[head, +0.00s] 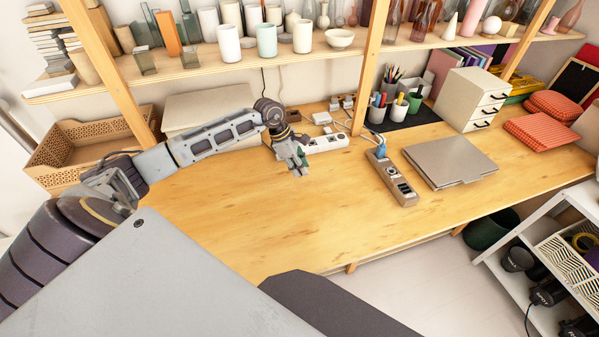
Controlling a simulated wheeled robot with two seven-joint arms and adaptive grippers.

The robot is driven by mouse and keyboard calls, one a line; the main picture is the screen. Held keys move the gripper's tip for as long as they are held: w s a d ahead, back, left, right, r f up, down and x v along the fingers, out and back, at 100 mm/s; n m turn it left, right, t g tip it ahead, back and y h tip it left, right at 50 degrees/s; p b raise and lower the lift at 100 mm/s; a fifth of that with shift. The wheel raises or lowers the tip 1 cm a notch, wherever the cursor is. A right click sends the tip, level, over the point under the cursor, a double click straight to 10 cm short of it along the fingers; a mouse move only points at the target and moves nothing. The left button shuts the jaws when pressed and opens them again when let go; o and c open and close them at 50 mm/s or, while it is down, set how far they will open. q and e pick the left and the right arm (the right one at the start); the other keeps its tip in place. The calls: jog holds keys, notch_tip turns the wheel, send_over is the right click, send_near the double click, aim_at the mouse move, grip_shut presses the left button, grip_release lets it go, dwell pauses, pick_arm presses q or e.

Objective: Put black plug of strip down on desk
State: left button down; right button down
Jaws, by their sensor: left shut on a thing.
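My left gripper (298,167) reaches over the wooden desk (255,215), fingers pointing down, near the left end of a white power strip (328,143). It is shut on a small dark thing, apparently the black plug; the fingers hide most of it, and I cannot tell whether it touches the desk. My right gripper is not in view.
A closed grey laptop (449,161) lies right of the grey strip. Pen cups (376,114) stand on a dark mat behind. A small drawer unit (472,99) and red folded cloths (541,132) are at the back right. The desk's front middle is clear. A shelf (200,66) overhangs the back.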

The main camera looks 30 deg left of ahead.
pick_arm(q)
notch_tip(320, 180, down, 3)
jog(key=shift+r, duration=0.2)
jog(key=shift+f, duration=0.15)
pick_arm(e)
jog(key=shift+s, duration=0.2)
pick_arm(q)
jog(key=shift+f, duration=0.1)
jog(key=c, duration=1.3)
grip_release()
jog(key=shift+o, duration=0.2)
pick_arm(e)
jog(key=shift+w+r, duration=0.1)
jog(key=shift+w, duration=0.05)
pick_arm(q)
jog(key=v, duration=1.2)
jog(key=shift+b, duration=0.4)
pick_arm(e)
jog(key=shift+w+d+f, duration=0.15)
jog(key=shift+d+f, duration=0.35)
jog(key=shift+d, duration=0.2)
pick_arm(q)
jog(key=shift+s, duration=0.1)
